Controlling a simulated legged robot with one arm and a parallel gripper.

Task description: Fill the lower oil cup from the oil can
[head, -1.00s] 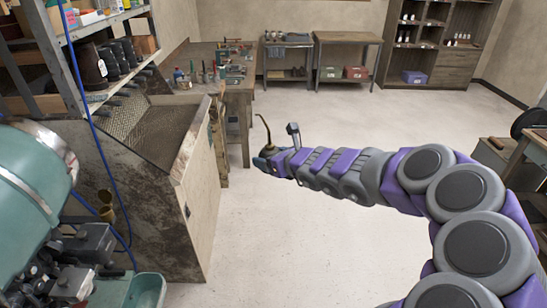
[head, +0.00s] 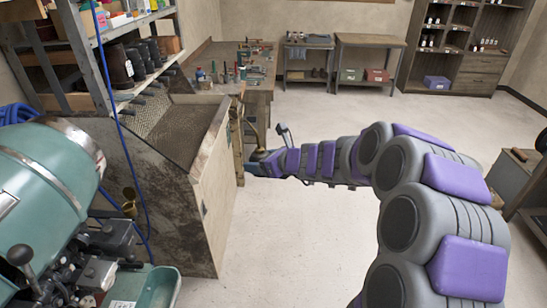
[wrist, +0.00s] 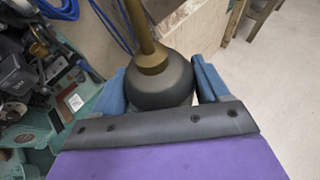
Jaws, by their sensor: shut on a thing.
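The oil can shows in the wrist view as a dark dome (wrist: 160,82) with a brass spout pointing away at the top. My gripper (wrist: 160,92) is shut on it, with a blue finger on each side. In the head view the can's thin curved spout (head: 254,133) rises above my gripper (head: 258,163), beside the wooden bin's right side. The can's body is mostly hidden there. Two small brass cups, an upper one (head: 129,193) and a lower one (head: 130,209), show at the green machine's right side, well left of my gripper. Their insides cannot be made out.
The green machine (head: 45,170) with dark fittings and a green tray (head: 150,290) fills the left. The bin (head: 215,190) stands between it and my gripper. A shelf rack (head: 120,75) is above. Blue hoses hang near the cups. The floor (head: 290,235) is clear.

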